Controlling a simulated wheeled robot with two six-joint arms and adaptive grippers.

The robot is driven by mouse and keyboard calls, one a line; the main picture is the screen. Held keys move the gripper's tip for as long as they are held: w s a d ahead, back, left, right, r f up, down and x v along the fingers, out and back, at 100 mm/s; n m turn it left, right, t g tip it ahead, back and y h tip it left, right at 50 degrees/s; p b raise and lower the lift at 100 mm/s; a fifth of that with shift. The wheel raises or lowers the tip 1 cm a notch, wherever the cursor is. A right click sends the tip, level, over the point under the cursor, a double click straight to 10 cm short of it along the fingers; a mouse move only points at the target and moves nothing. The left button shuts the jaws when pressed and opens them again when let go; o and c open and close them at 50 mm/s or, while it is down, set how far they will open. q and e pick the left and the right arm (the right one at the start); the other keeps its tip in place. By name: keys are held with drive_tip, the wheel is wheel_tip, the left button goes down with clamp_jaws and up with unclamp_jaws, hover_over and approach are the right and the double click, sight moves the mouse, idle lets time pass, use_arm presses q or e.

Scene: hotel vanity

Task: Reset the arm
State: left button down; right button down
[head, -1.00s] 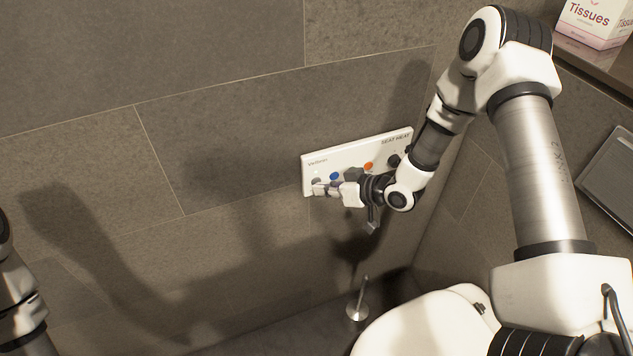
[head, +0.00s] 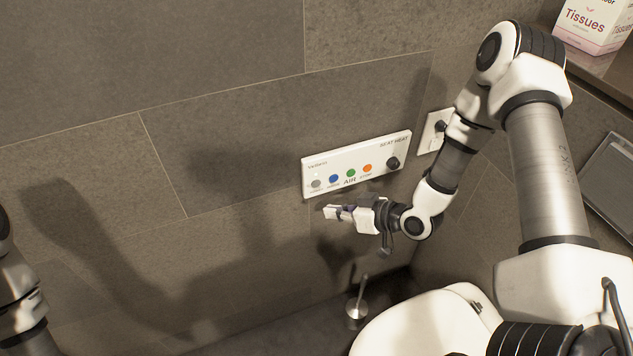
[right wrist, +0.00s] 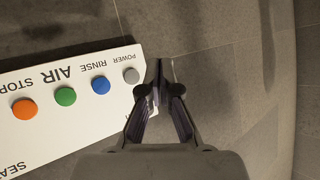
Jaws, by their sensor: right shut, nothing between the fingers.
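My right gripper (head: 332,212) is shut and empty. It hangs in front of the wall, just below the white control panel (head: 330,170) and apart from it. In the right wrist view its fingertips (right wrist: 166,72) are together at the tips, beside the panel's grey POWER button (right wrist: 131,75). My right arm comes in from the right of the head view. Only a link of my left arm shows at the left edge; its gripper is out of view.
The panel has blue, green and orange buttons and a black knob (head: 393,163). A wall plate (head: 435,131) is right of it. The white toilet (head: 425,325) and a brush holder (head: 356,308) stand below. A tissue box (head: 592,25) sits on the shelf at top right.

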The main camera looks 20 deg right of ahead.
drive_tip(key=shift+s, duration=0.1)
idle(0.3)
drive_tip(key=s+a+f+g+h, duration=0.2)
drive_tip(key=s+a+f+g, duration=0.1)
drive_tip(key=s+f, duration=0.35)
drive_tip(key=s+a+f+g+h, duration=0.1)
drive_tip(key=s+a+f+g, duration=0.25)
drive_tip(key=s+f, duration=0.35)
drive_tip(key=s+d+m+g+h, duration=0.3)
drive_tip(key=s+d, duration=0.1)
drive_tip(key=s, duration=0.5)
drive_tip(key=shift+s+d+m, duration=0.3)
drive_tip(key=shift+a, duration=0.1)
